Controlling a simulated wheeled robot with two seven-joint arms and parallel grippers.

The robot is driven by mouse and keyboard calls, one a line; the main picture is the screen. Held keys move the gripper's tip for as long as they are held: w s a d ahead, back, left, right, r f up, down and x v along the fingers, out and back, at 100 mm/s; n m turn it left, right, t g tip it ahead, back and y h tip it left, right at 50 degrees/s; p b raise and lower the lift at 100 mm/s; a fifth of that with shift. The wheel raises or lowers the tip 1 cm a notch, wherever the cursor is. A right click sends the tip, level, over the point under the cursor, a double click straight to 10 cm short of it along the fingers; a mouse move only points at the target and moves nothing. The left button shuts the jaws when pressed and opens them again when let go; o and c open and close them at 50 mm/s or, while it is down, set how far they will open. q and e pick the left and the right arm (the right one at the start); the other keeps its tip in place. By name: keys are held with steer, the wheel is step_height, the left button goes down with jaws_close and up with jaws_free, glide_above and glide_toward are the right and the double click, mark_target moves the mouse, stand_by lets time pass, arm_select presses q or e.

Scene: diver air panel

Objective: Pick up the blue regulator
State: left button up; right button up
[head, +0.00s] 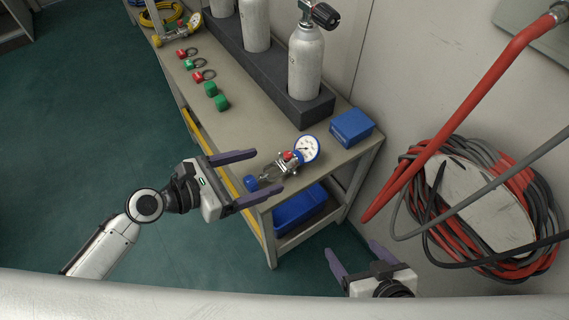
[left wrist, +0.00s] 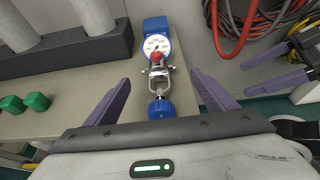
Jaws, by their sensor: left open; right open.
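The blue regulator (head: 287,162) lies on the near end of the bench top. It has a round white dial with a blue rim, a metal body with a red part, and a blue knob at its near end. In the left wrist view the regulator (left wrist: 160,73) lies ahead, between the two fingers. My left gripper (head: 262,178) is open, with its fingers pointing at the regulator's knob end and nothing held. My right gripper (head: 357,256) is open and empty, low beside the bench at the bottom right.
A blue box (head: 351,128) stands just behind the regulator. Grey cylinders (head: 305,62) stand in a dark rack along the wall. Green knobs (head: 221,102), red and green fittings and a yellow regulator (head: 177,37) lie farther along. Coiled hoses (head: 530,200) hang at right.

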mark_target(282, 162)
arm_select(q)
steer(key=x, duration=0.3)
steer(key=shift+w+d+f, duration=0.15)
steer(key=shift+w+d, duration=0.1)
steer(key=b+x, duration=0.1)
steer(key=x, duration=0.3)
steer(key=shift+w, duration=0.2)
arm_select(e)
steer(key=shift+s+f, duration=0.25)
steer(key=shift+f, duration=0.5)
arm_select(q)
steer(key=c, duration=1.5)
steer(key=shift+r, duration=0.2)
steer(key=c, duration=0.3)
step_height(282, 162, up, 9)
steer(key=p, duration=0.4)
steer(key=shift+d, duration=0.1)
steer(key=shift+r, duration=0.5)
arm_select(e)
steer(key=shift+d+r, duration=0.15)
steer(key=shift+r, duration=0.65)
steer(key=shift+d+r, duration=0.15)
steer(key=shift+r, duration=0.6)
